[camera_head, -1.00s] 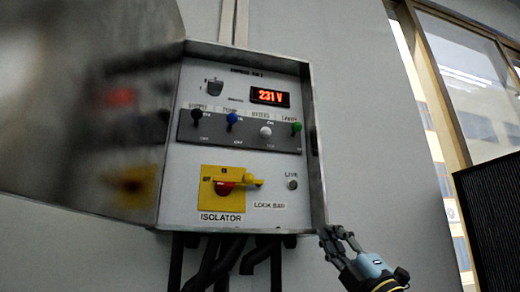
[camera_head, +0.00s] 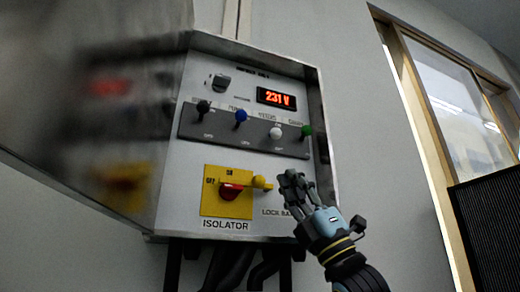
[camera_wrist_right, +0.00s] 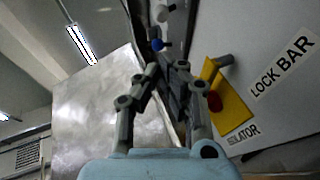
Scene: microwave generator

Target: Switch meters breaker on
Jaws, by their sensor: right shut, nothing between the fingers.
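The meters breaker (camera_head: 276,133) has a white knob in the grey breaker strip, between blue and green knobs. Its knob sits a little lower than the line of its neighbours, nearer the OFF mark. It also shows at the top of the right wrist view (camera_wrist_right: 161,13). My right gripper (camera_head: 291,179) is shut and empty, in front of the panel's lower right, below the white knob and right of the yellow isolator. Its fingertips appear apart from the knob and hide part of the LOCK BAR label. My left gripper is not in view.
The yellow isolator (camera_head: 212,206) with its red handle is just left of my right gripper. The open box door (camera_head: 75,160) stands close on the left, blurred. The box's right wall (camera_head: 321,150) projects beside the breakers. A display (camera_head: 276,98) reads 231 V.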

